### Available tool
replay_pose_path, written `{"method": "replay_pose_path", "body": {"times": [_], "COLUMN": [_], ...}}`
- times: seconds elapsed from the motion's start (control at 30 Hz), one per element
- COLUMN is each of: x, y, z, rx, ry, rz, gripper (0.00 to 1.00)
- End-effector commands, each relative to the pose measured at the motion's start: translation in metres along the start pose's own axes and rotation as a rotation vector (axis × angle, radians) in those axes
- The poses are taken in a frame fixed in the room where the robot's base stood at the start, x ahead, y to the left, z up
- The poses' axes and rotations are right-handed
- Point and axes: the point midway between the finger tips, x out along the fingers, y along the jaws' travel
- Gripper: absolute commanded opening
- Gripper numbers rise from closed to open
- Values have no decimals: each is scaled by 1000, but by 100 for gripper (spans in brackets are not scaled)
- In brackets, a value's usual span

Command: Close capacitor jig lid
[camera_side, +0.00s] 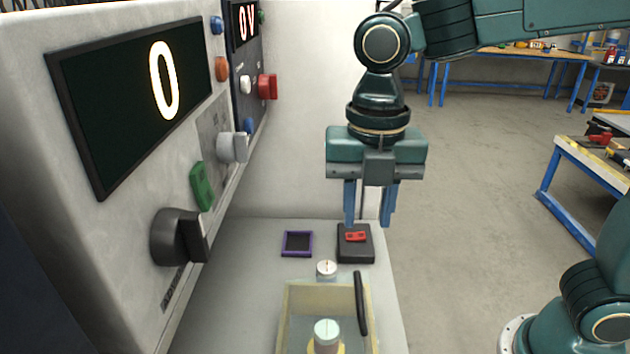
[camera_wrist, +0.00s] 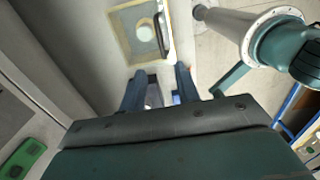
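The capacitor jig (camera_side: 286,312) is a pale yellow box at the bottom of the side view, cut off by the lower edge. A capacitor (camera_side: 326,332) with a pale round top stands inside. A black handle (camera_side: 361,303) shows along the jig's right side. The lid is see-through or hard to make out, and I cannot tell its angle. The wrist view shows the jig (camera_wrist: 119,40) beyond my fingertips, with the handle (camera_wrist: 162,36) on its right. My gripper (camera_side: 368,222) is open and empty, pointing down, above and behind the jig. Its fingers are apart in the wrist view (camera_wrist: 160,85).
A black block with a red part (camera_side: 355,252) sits below my fingers. A purple-framed dark pad (camera_side: 297,243) and a small white dial (camera_side: 326,268) are nearby. A panel with knobs and a "0" display (camera_side: 130,90) stands at the left. Floor is open to the right.

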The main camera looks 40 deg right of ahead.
Motion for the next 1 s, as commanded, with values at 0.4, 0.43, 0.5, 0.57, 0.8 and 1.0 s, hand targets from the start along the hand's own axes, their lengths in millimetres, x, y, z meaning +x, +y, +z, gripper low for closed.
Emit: {"method": "replay_pose_path", "body": {"times": [0.4,0.43,0.5,0.57,0.8,1.0], "x": [41,45,56,65,102,124], "y": [-1,-1,-1,-1,-1,0], "z": [0,0,0,0,0,0], "rx": [2,2,2,2,2,2], "ry": [2,1,2,2,2,1], "rz": [-5,-4,-6,-6,-6,-3], "gripper": [32,32,32,32,32,32]}}
